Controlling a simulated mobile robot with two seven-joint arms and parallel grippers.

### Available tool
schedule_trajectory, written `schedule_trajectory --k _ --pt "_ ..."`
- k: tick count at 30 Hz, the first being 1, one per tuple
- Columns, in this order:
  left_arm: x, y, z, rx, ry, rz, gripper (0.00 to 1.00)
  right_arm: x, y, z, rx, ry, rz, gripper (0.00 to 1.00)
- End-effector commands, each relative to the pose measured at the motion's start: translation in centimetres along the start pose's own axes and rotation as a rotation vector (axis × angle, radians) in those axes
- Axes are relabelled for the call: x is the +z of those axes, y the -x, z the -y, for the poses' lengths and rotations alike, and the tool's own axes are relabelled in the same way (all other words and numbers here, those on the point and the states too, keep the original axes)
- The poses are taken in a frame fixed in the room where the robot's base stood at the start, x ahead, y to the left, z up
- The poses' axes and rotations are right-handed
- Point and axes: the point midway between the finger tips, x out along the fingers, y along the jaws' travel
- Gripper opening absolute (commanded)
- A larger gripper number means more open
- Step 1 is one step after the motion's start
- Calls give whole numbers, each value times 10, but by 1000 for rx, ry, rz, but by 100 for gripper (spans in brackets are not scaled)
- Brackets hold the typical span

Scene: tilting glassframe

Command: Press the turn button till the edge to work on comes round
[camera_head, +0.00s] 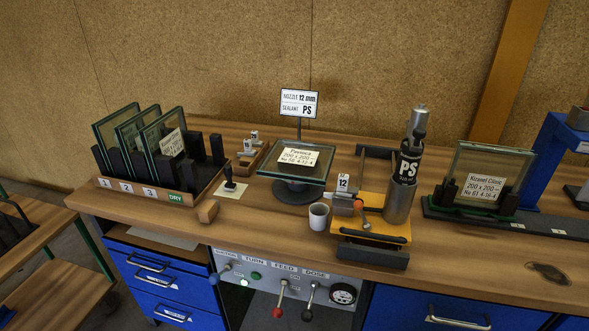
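The control panel (318,289) is on the bench front, with a green button (256,276) under the word TURN. A small bright spot sits just left of that button; I cannot tell if it is a lamp. A square glass unit (270,166) with a white paper label lies on a round dark turntable (297,193). Its front edge faces the panel side. A sign (299,103) behind it reads nozzle 12 mm, sealant PS. Neither of my grippers is in view.
A numbered rack (150,196) with several glass units stands at the left. A yellow fixture (372,222) with a PS cartridge (406,166) is right of the turntable, beside a white cup (318,216). Red (280,300) and black (310,301) levers stick out from the panel.

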Motion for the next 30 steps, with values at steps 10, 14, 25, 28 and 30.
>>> schedule_trajectory --k 10,14,25,28,30 --pt "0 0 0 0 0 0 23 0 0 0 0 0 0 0" --pt "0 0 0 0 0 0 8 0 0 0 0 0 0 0" --pt "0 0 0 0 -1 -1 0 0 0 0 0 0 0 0" --pt "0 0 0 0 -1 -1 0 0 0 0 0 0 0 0" --pt "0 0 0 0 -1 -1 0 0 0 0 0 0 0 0"
